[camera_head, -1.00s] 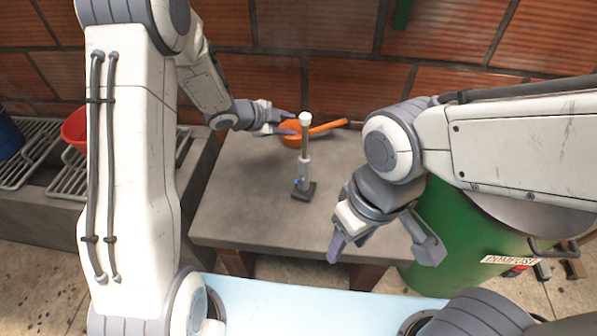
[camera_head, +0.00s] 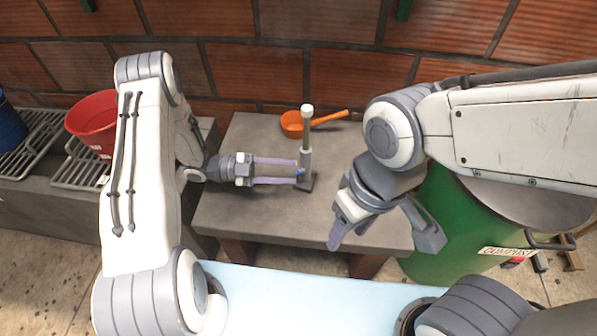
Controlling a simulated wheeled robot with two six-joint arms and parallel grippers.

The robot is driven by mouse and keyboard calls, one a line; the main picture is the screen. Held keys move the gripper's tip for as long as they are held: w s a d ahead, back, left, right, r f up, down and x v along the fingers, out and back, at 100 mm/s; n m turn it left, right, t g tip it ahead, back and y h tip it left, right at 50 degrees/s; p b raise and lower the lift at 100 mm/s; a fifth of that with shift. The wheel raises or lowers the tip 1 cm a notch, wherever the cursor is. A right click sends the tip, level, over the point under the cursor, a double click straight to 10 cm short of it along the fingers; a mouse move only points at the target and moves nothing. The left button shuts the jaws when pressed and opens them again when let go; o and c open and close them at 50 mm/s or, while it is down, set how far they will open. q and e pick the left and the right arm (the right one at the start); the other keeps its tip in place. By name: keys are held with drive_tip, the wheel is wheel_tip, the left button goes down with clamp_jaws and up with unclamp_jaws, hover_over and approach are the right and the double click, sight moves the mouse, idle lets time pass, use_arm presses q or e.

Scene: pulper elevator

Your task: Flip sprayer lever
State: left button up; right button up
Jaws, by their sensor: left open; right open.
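The sprayer (camera_head: 306,140) is a slim upright post with a white top and a dark square base, standing on the grey concrete table (camera_head: 235,215). A small blue lever (camera_head: 300,172) shows low on its left side. My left gripper (camera_head: 296,171) is open, and its two purple fingers reach right to the sprayer's lower part, close around the lever. I cannot tell whether they touch it. My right gripper (camera_head: 350,235) is open and empty over the table's right front, apart from the sprayer.
An orange ladle-like scoop (camera_head: 292,122) lies behind the sprayer. A green compost bin (camera_head: 440,240) stands at the right. A red bucket (camera_head: 92,122) and a blue container (camera_head: 10,128) stand on grates at the left. A brick wall (camera_head: 340,75) closes the back.

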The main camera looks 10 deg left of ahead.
sight(299, 172)
use_arm(q)
drive_tip(key=shift+d, duration=1.7)
drive_tip(key=shift+w, duration=0.1)
clamp_jaws()
drive_tip(key=n+p, duration=0.1)
drive_tip(key=w+r+n+p, duration=0.1)
drive_tip(key=p, duration=0.1)
drive_tip(key=shift+d+r+y, duration=0.1)
drive_tip(key=shift+y, duration=0.2)
drive_tip(key=shift+w+n+p, duration=0.25)
drive_tip(key=shift+n+p, duration=0.2)
drive_tip(key=shift+n, duration=0.45)
unclamp_jaws()
